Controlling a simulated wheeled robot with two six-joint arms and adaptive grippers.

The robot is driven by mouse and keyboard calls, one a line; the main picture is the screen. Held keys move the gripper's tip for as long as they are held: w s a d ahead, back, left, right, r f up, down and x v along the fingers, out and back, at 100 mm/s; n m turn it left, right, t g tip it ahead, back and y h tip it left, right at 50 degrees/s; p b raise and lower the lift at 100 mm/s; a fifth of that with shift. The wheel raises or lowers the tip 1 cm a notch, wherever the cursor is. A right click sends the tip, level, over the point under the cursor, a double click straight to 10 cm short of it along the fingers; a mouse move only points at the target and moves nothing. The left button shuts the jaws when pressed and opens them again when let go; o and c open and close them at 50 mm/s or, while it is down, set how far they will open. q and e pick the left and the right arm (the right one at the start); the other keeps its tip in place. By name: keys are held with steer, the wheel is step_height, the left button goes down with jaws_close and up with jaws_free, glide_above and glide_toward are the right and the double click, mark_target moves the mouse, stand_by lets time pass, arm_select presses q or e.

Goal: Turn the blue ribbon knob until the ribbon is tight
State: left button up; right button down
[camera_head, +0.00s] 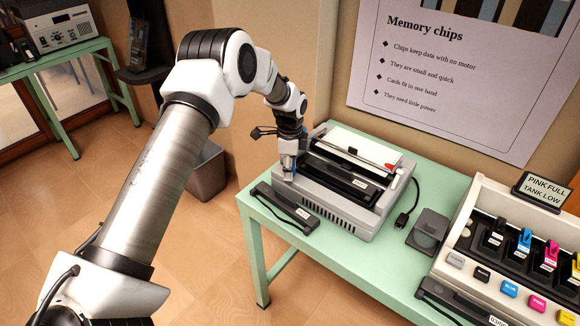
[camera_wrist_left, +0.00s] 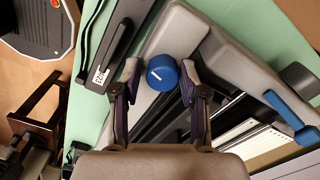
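The blue ribbon knob (camera_wrist_left: 162,72) is round with a white line mark and sits on the grey printer (camera_head: 342,211). The printer's grey casing also shows in the wrist view (camera_wrist_left: 230,60). My left gripper (camera_head: 288,170) is at the printer's left end. In the wrist view its two fingers (camera_wrist_left: 160,76) are open on either side of the knob. A gap shows at the left finger; the right finger is close to the knob, and I cannot tell whether it touches. The ribbon itself is not clearly visible. My right gripper is out of view.
A black labelled bar (camera_head: 288,206) lies on the green table (camera_head: 352,255) by the printer's left front. A blue bar (camera_wrist_left: 288,109) shows farther along the printer. A dark grey box (camera_head: 428,232) and an ink-tank unit (camera_head: 489,251) stand to the right.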

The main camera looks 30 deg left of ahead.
arm_select(q)
step_height(320, 180, up, 12)
stand_by(0.5)
steer(key=shift+w, duration=0.1)
